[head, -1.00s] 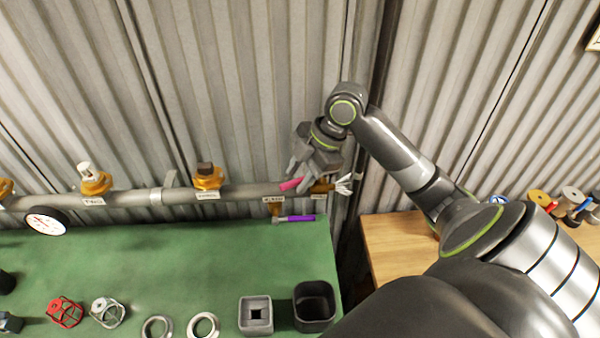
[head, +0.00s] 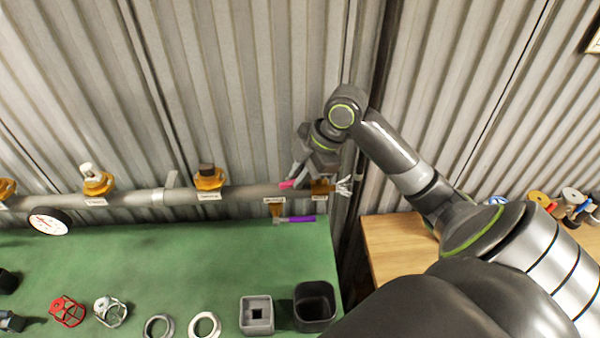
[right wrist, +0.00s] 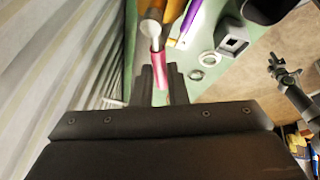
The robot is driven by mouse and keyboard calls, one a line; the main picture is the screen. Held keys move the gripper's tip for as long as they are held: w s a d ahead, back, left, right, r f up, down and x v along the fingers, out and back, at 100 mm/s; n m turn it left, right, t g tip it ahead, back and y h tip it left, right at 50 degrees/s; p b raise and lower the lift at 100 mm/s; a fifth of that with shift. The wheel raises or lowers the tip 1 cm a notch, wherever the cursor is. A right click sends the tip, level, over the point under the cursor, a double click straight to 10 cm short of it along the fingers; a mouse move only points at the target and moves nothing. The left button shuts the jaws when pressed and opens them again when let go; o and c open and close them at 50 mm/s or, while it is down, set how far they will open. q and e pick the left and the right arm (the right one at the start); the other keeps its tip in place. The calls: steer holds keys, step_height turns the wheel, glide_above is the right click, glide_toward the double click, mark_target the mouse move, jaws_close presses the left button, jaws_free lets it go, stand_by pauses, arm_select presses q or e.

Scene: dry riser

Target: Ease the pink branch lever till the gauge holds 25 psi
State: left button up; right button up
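The pink branch lever (head: 287,184) sits at the right end of the grey pipe, by an orange-brown branch valve (head: 321,187). My right gripper (head: 296,178) reaches down to it from the upper right. In the right wrist view the pink grip (right wrist: 158,65) lies between the two narrow fingers (right wrist: 160,80), which look closed on its sides. A purple lever (head: 301,219) hangs below, on a neighbouring branch. The round white gauge (head: 48,222) is at the left on the pipe; its reading is too small to make out. My left gripper is out of view.
The pipe (head: 140,198) runs along the corrugated wall with orange valves (head: 209,180). A wooden table (head: 395,245) is at right.

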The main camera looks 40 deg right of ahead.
steer(key=o, duration=0.4)
steer(key=shift+o, duration=0.2)
steer(key=shift+r, duration=0.1)
steer(key=b+v, duration=0.2)
steer(key=v, duration=1.5)
steer(key=shift+d, duration=0.15)
steer(key=shift+r, duration=0.1)
